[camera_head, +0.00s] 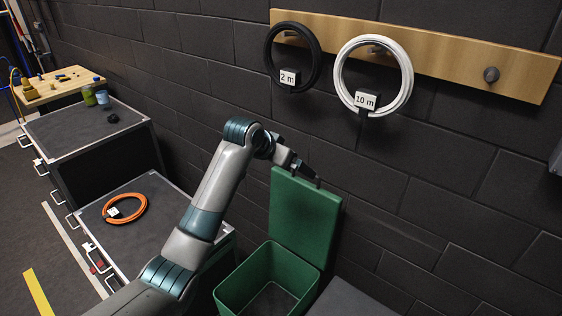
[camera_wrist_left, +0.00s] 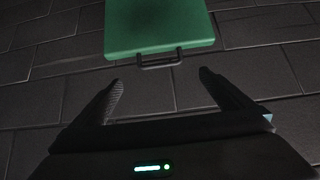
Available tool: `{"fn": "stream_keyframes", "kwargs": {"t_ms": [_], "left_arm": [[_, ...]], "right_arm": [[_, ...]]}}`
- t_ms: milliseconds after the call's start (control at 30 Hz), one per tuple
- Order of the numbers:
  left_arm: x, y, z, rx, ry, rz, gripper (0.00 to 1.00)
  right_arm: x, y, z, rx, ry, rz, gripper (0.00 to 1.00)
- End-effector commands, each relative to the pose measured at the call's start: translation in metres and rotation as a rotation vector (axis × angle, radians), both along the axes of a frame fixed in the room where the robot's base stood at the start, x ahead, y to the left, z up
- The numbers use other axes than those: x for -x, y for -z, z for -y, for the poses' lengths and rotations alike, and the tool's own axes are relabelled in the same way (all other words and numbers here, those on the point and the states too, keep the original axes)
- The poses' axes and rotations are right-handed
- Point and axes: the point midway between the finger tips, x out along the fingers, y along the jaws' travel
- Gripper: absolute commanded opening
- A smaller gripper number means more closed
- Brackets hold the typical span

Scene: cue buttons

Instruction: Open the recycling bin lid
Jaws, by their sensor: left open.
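The green recycling bin (camera_head: 240,290) stands on the floor against the dark block wall, and I see into its open top. Its lid (camera_head: 305,217) is raised, standing nearly upright at the wall side. My left gripper (camera_head: 305,172) is at the lid's top edge in the head view. In the left wrist view the lid (camera_wrist_left: 160,25) is ahead, with its dark handle (camera_wrist_left: 160,58) at its near edge. The left gripper's fingers (camera_wrist_left: 156,88) are spread apart, with nothing between them and the handle just beyond. My right gripper is in neither view.
A black cable coil (camera_head: 268,60) and a white cable coil (camera_head: 408,75) hang from a wooden wall rail (camera_head: 450,58). An orange coil (camera_head: 143,196) lies on a grey-topped cabinet (camera_head: 150,240) left of my arm. A wooden bench (camera_head: 50,90) stands farther back.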

Motion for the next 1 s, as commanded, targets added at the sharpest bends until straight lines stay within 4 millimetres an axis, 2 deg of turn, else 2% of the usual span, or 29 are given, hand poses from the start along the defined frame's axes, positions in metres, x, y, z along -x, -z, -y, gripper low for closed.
{"fn": "stream_keyframes", "kwargs": {"t_ms": [200, 433, 833, 1000], "left_arm": [[0.019, -0.025, -0.015, 0.001, 0.0, 0.003, 0.99], [0.029, -0.039, -0.021, 0.001, -0.001, 0.002, 0.99], [0.031, -0.04, -0.022, 0.001, -0.001, 0.0, 0.99], [0.037, -0.025, -0.025, 0.002, -0.008, -0.01, 0.99]], "right_arm": [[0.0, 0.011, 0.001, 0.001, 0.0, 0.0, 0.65], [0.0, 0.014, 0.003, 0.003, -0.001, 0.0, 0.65], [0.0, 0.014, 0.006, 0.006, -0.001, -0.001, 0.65], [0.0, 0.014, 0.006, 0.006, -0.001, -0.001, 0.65]]}}
